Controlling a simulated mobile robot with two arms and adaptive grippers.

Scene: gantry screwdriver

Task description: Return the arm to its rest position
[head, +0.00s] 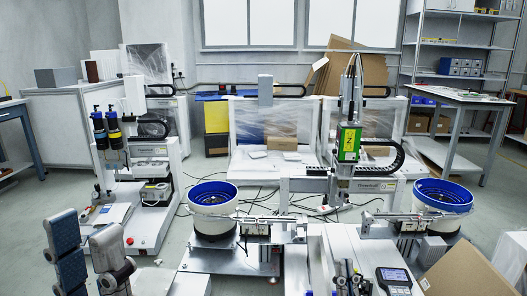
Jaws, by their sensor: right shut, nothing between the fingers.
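The nearest part of my left gripper (90,248) fills the lower left corner, with two grey-blue padded fingers standing apart and nothing seen between them. The gantry screwdriver (348,143), with a green and yellow head, hangs upright above the middle of the workbench, apart from both grippers.
Two white feeder bowls with blue rims, left (213,225) and right (443,196), flank the screwdriver station. A handheld controller (393,278) lies at the front right, beside a cardboard box (465,274). A smaller machine (150,190) stands at the left. Cables cross the floor.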

